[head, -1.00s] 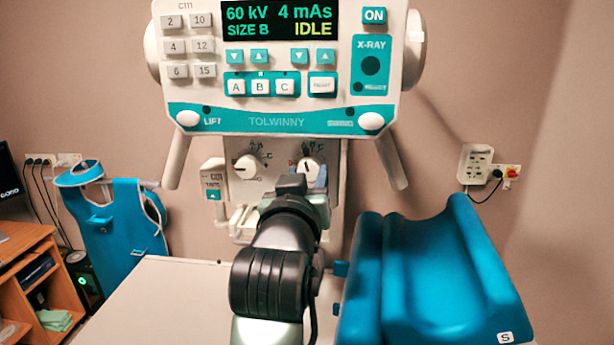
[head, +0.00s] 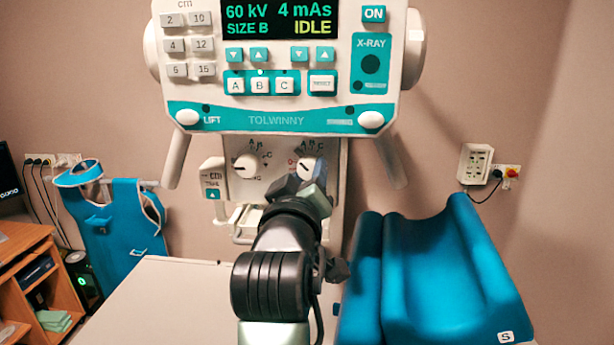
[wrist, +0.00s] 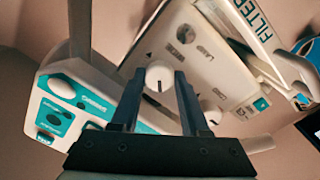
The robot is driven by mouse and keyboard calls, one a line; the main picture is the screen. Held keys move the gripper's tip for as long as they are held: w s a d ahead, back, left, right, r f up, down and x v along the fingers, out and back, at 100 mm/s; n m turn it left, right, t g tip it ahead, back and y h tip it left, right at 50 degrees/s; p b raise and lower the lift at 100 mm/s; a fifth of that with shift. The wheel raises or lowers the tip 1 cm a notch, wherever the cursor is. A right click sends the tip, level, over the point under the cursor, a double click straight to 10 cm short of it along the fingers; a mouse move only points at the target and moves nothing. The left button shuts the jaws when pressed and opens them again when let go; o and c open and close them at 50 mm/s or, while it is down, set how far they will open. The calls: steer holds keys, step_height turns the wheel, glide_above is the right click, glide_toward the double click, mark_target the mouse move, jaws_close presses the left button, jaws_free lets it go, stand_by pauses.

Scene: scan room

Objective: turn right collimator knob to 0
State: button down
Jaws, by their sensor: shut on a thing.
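The right collimator knob (head: 306,168) is a white dial on the collimator panel under the console, with letter marks around it. My gripper (head: 311,186) is at this knob, and its fingers hide the knob's lower part in the head view. In the wrist view my gripper (wrist: 158,82) has one dark finger on each side of the white right knob (wrist: 159,77), which shows a dark pointer line. The gripper is shut on the knob. The exact mark that the pointer meets is too small to tell. The left collimator knob (head: 245,167) is free.
The console (head: 285,118) hangs just above the knobs, with handles (head: 391,160) on both sides. A blue padded trough (head: 440,270) stands right of my arm on the pale table (head: 165,300). A desk (head: 35,275) and blue apron (head: 120,225) are at left.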

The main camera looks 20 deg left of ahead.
steer(key=n, duration=0.4)
steer(key=shift+d+n, duration=0.1)
steer(key=shift+n, duration=0.3)
steer(key=n+b, duration=0.1)
steer(key=n, duration=0.3)
steer(key=shift+n, duration=0.4)
steer(key=shift+c, duration=2)
jaws_free()
steer(key=shift+s, duration=0.1)
steer(key=b+v, duration=0.5)
steer(key=v, duration=0.7)
steer(key=shift+s+d, duration=0.25)
steer(key=shift+s, duration=0.1)
